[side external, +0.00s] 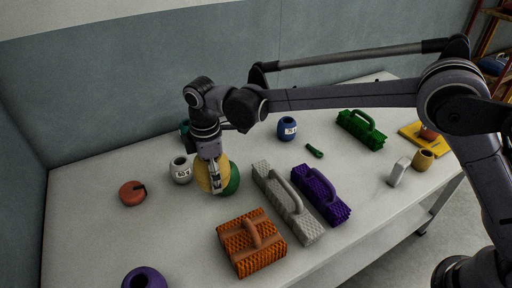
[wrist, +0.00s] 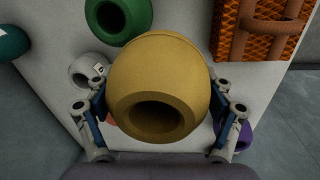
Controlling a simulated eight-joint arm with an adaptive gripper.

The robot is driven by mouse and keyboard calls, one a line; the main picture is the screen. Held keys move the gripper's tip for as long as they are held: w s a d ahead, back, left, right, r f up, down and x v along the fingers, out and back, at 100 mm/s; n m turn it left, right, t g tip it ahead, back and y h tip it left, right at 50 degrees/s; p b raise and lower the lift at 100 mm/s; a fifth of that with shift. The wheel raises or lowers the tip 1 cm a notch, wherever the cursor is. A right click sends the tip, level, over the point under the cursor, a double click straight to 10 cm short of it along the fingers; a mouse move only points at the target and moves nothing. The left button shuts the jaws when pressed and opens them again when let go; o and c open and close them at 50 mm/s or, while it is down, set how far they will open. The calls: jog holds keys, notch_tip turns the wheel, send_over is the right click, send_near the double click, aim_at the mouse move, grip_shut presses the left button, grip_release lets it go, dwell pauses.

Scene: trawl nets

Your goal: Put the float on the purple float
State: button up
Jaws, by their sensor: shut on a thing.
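My gripper (side external: 214,184) is shut on a yellow float (side external: 203,175), with one finger on each side of it. In the wrist view the yellow float (wrist: 158,75) fills the middle between the fingers (wrist: 162,112), its dark hole facing the camera. The purple float (side external: 145,279) sits at the near left of the table, partly cut off by the picture's lower edge, apart from my gripper. In the wrist view the purple float (wrist: 243,137) shows partly behind the right finger.
A green float (side external: 232,182) is right beside the held float. A white labelled float (side external: 181,171) and a red-orange object (side external: 132,193) lie to the left. The table's left front is mostly clear.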

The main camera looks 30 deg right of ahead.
jog(key=s+a+r+n+y, duration=0.1)
jog(key=s+a+r+n, duration=1.1)
jog(key=n, duration=0.5)
send_over(136, 284)
jog(key=shift+g, duration=0.4)
jog(key=f, duration=0.8)
jog(key=shift+d+f, duration=0.25)
jog(key=shift+f, duration=0.1)
jog(key=shift+s+a+f, duration=0.1)
jog(key=shift+f, duration=2)
jog(key=shift+f, duration=0.15)
jog(key=o, duration=1.1)
jog(key=shift+o, duration=0.2)
